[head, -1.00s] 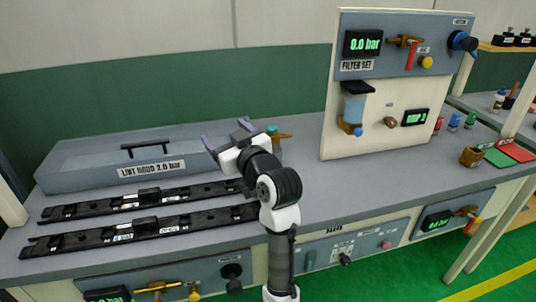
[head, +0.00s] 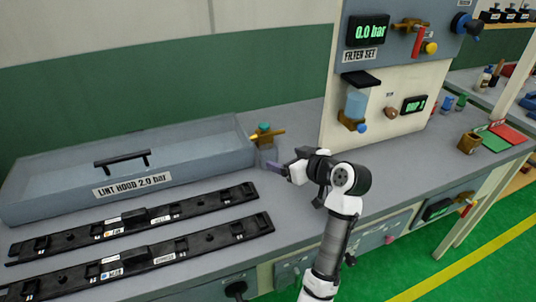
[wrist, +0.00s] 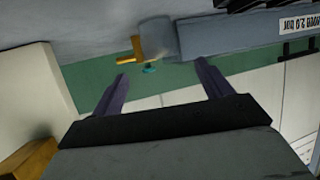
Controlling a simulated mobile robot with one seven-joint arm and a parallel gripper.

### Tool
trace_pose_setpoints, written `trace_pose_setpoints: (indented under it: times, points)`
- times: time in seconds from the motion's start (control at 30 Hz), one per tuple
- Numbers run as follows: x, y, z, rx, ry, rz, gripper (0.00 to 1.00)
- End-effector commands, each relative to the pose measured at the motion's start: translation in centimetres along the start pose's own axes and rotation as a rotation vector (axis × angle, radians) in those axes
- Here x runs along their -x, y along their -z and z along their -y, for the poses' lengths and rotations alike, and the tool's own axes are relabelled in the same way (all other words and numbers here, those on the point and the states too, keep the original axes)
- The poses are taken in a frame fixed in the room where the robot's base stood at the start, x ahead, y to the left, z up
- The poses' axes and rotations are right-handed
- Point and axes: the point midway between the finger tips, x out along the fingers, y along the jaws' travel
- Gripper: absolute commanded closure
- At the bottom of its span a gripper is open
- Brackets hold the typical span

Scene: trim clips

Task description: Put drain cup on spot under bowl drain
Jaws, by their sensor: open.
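A small brass-brown cup (head: 468,144), which looks like the drain cup, stands on the bench at the right, next to the coloured mats. The clear blue bowl (head: 356,103) hangs on the cream filter panel, with a brass fitting and blue drain knob (head: 361,128) below it. I cannot make out a marked spot on the bench under it.
The lint hood (head: 130,170) and two black clip rails (head: 140,256) fill the bench's left side. The filter panel (head: 335,85) stands upright to the right of my gripper. Green (head: 493,141) and red mats lie at the far right. Bench before the panel looks clear.

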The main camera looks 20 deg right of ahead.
Motion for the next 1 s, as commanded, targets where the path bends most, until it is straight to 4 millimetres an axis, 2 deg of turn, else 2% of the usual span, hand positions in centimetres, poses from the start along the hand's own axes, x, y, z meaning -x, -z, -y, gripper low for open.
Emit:
trace_pose_setpoints:
  times: [0.1, 0.33, 0.6, 0.9, 1.0]
  points:
    - [-1.6, 0.1, 0.1, 0.0, 0.003, 0.001, 0.22]
    - [-3.3, 0.3, 0.1, -0.001, 0.002, 0.001, 0.22]
    - [-7.0, 0.2, 0.0, 0.001, 0.002, 0.001, 0.22]
    - [-7.6, 0.0, 0.0, 0.001, 0.0, 0.0, 0.22]
    - [-7.5, 0.0, 0.0, 0.001, 0.0, 0.0, 0.35]
